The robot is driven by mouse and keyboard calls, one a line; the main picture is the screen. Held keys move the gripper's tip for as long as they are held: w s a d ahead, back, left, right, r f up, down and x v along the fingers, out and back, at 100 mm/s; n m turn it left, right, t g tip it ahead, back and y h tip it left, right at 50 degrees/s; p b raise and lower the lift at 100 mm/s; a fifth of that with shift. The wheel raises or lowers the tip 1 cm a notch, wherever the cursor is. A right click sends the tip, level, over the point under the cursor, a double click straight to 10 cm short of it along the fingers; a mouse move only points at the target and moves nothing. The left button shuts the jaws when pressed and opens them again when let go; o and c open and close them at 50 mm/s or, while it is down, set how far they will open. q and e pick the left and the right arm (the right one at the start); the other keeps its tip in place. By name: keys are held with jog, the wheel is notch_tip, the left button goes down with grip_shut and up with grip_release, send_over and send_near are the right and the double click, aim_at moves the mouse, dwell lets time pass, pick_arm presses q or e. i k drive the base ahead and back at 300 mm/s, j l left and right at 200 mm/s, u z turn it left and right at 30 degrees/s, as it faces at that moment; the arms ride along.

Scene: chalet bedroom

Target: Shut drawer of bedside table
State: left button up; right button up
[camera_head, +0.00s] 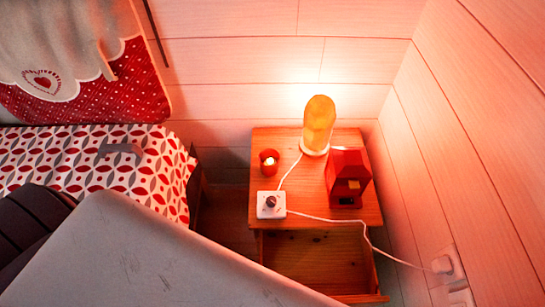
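The wooden bedside table (300,222) stands in the corner at the centre right of the head view. Its drawer (325,262) is pulled out below the front edge of the top, and I see into its bare wooden inside. The drawer looks empty where it shows. A corner of its front (362,298) shows at the bottom; the rest is hidden behind a large pale surface, apparently my own arm, crossing the lower picture. Neither of my grippers is in view, so I cannot see contact with the drawer.
On the top stand a lit orange lamp (318,124), a red candle holder (269,162), a red house-shaped box (346,177) and a white switch box (270,204). A cable runs to a wall socket (447,264). The patterned bed (90,165) is at left.

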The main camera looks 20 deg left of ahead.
aim_at(338, 264)
jog(key=k+l+u, duration=0.35)
jog(key=k+l, duration=0.2)
jog(key=k, duration=0.3)
jog(key=z, duration=0.1)
